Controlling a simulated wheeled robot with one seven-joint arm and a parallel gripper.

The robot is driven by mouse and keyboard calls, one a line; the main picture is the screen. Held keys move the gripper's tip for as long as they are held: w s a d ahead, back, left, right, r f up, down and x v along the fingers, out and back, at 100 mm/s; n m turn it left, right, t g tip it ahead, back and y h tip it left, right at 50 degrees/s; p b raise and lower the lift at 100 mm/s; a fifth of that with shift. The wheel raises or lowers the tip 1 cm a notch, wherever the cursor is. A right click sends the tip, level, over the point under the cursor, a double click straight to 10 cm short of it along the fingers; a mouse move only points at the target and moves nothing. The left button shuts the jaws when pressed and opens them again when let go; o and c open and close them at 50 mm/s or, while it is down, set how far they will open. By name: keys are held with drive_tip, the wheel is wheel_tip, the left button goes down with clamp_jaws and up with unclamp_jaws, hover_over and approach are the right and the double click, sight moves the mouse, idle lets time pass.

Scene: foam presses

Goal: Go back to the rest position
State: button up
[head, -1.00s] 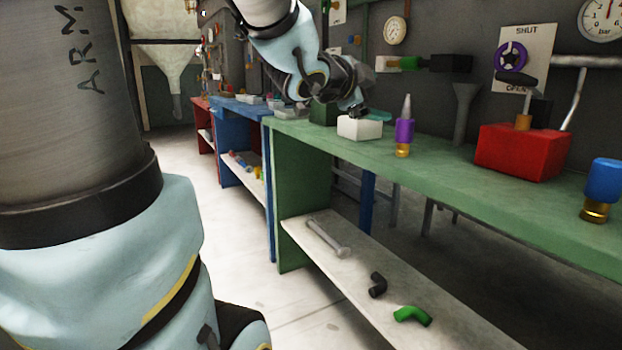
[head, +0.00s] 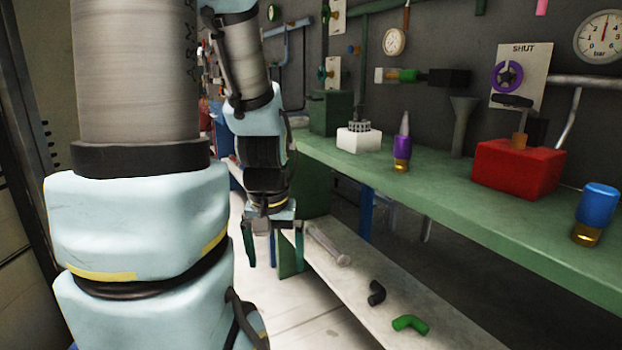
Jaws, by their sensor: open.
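My gripper (head: 260,250) hangs pointing down, left of the green bench (head: 440,200), in front of the bench's near leg panel. Its two dark green fingers are spread apart with nothing between them. My arm comes down from the top of the view and is folded near my body. A white block (head: 358,140) stands on the bench with a grey ribbed piece (head: 358,126) on its top. The gripper is apart from both.
On the bench are a purple nozzle (head: 402,150), a red box (head: 518,168) and a blue cap (head: 598,205). The lower shelf (head: 350,285) holds a grey rod (head: 326,245), a black elbow (head: 377,293) and a green elbow (head: 410,324). The floor left of the shelf is clear.

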wheel_tip(320, 180, up, 18)
drive_tip(key=p, duration=1.6)
drive_tip(key=shift+f, duration=0.25)
